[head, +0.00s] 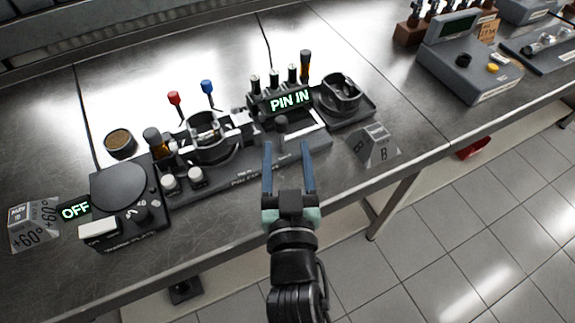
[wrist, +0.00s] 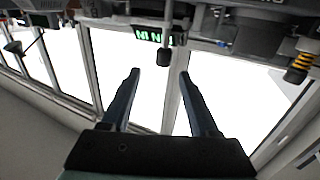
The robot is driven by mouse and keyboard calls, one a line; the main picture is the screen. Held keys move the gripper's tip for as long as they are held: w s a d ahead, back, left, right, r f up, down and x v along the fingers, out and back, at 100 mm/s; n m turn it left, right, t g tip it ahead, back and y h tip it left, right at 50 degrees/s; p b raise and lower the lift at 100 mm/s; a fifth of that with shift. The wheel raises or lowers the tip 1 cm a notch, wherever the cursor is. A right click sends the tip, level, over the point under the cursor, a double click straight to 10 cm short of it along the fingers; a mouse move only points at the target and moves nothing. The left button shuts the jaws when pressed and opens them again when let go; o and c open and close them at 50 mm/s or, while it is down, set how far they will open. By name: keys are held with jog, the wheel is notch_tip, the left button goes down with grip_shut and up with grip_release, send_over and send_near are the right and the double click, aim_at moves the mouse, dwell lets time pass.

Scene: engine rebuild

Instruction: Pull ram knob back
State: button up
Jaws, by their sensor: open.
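The ram knob, seemingly the small dark knob (head: 281,123), stands at the right part of the pin press fixture (head: 240,172), in front of the lit "PIN IN" sign (head: 290,100). It also shows in the wrist view as a dark cylinder (wrist: 163,57) at upper centre. My gripper (head: 286,147) is open and empty, its two blue fingers pointing toward the knob from the bench's front side. In the wrist view the fingertips (wrist: 160,72) lie on either side of the knob's line, with the knob appearing just beyond them. No contact shows.
A hot plate (head: 122,187) with an "OFF" sign (head: 75,210) stands at left. A round holder (head: 340,92) and a grey block marked B (head: 376,147) stand at right. Several upright pins and red and blue-topped tools rise behind the fixture. The bench's front edge is clear.

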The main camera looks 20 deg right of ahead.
jog(key=shift+v, duration=1.05)
jog(key=w+a+r+n+t+y+p, duration=0.1)
jog(key=w+a+r+t+p, duration=0.15)
jog(key=r, duration=1.25)
jog(key=w+a+r+t+p, duration=0.1)
jog(key=w+a+r+t, duration=0.2)
jog(key=r, duration=1.1)
jog(key=s+a+r+n+t+y+p, duration=0.1)
jog(key=s+a+r+t+y, duration=0.1)
jog(key=r, duration=0.9)
jog(key=s+a+r+n+t+y+p, duration=0.2)
jog(key=s+a+r, duration=0.3)
jog(key=r, duration=0.7)
jog(key=shift+s+a+t+y, duration=0.25)
jog(key=shift+t+y, duration=0.3)
jog(key=shift+y, duration=0.15)
